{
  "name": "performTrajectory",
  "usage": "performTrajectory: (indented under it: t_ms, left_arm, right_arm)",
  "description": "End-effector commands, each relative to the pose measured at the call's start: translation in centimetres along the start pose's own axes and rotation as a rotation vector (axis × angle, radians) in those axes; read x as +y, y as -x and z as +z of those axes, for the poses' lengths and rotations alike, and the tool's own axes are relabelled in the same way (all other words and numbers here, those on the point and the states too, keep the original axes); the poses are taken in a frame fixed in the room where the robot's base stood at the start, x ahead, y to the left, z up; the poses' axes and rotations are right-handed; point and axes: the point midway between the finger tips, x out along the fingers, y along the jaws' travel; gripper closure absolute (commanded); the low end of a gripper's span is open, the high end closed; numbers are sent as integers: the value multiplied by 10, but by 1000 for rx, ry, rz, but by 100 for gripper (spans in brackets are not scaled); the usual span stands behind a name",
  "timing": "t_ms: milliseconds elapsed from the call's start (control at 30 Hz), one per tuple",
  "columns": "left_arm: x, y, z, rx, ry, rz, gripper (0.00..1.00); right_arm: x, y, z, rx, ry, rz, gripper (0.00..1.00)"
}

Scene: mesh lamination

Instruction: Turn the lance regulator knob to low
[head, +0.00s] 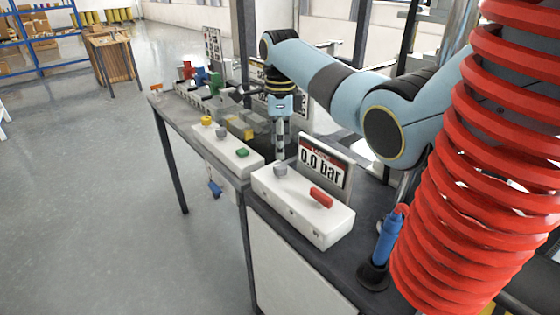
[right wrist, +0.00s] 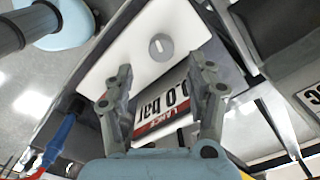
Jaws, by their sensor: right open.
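The lance regulator is a white box (head: 290,205) with a sign (head: 325,165) reading 0.0 bar behind it. Its grey knob (head: 280,169) stands on the top face, with a red handle (head: 321,197) nearer the front right. My right gripper (head: 281,147) points down just above and behind the grey knob. In the right wrist view the round slotted knob (right wrist: 161,47) lies beyond the two spread fingertips of the gripper (right wrist: 165,80), with nothing between them. The knob's setting cannot be read. My left gripper is not in view.
A second white box (head: 225,150) with a yellow knob (head: 207,120) and green button (head: 242,152) stands to the left. A blue lance (head: 387,240) sits in a black holder at right. A red coiled hose (head: 480,160) fills the right side. Coloured items line the bench's far end.

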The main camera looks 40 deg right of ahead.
Motion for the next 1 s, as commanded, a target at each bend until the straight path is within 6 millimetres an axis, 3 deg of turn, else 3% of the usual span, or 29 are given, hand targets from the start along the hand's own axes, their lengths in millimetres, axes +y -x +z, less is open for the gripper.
performTrajectory:
  t_ms: [133,300,500,700,1000]
  left_arm:
    - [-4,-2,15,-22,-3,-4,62]
    - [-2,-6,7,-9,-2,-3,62]
    - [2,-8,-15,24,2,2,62]
    - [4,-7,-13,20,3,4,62]
    - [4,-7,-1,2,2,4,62]
  right_arm:
    - [1,-31,0,1,2,3,44]
    - [0,-54,0,0,3,1,44]
    - [0,-62,0,-1,3,-1,44]
    - [0,-62,0,-1,3,-1,44]
    - [0,-62,0,0,3,-1,83]
